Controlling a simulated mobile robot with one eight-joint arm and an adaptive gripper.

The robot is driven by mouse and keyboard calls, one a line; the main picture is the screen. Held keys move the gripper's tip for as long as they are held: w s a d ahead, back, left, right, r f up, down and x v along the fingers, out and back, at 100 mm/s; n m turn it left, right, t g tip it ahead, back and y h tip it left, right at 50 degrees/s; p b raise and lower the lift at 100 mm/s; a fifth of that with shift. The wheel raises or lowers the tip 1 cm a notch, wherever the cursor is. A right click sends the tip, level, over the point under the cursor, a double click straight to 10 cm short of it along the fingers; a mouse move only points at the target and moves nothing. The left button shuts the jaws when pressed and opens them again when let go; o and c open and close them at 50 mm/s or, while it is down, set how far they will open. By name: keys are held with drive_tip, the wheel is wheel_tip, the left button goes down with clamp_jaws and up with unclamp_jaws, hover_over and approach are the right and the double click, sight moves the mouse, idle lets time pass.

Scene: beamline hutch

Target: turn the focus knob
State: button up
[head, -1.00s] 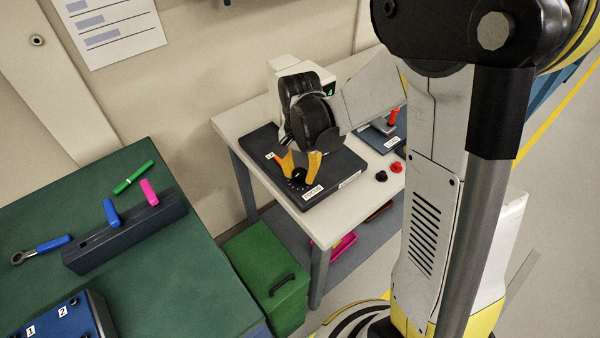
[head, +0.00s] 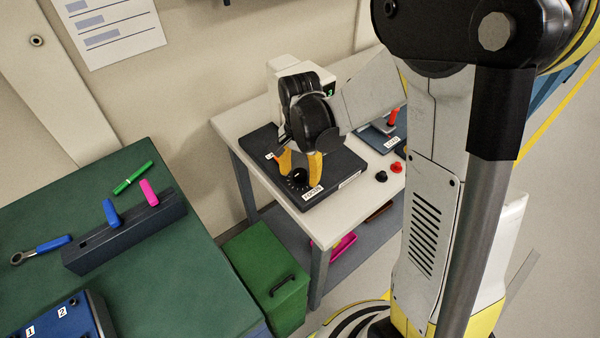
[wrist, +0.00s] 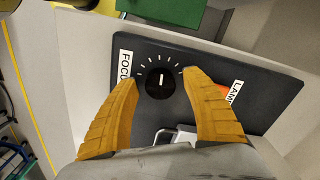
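The focus knob (wrist: 160,84) is a round black knob on a dark control box (wrist: 265,88). Its white pointer line points up in the wrist view, towards the middle of a ring of white ticks. A FOCUS label (wrist: 125,64) is beside it. The knob also shows in the head view (head: 298,177). My gripper (wrist: 161,76) has its yellow fingers on either side of the knob, open, with a small gap on each side. In the head view my gripper (head: 300,176) points down over the box. A white device behind has a green display (head: 329,93), apparently reading 3.
The box lies on a white table (head: 350,208). An orange LAMP switch (wrist: 219,91) sits close to one finger. Black and red caps (head: 396,167) and a second box with a red-orange handle (head: 393,117) are to the right. A green bench (head: 150,275) stands left.

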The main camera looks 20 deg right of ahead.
sight(300, 172)
wheel_tip(300, 172, up, 12)
idle(0.6)
drive_tip(key=s+r+n+t, duration=0.4)
drive_tip(key=s+n+t, duration=0.3)
drive_tip(key=s, duration=0.5)
drive_tip(key=n, duration=0.2)
drive_tip(key=shift+s+n, duration=0.3)
drive_tip(key=shift+s, duration=0.1)
idle(1.2)
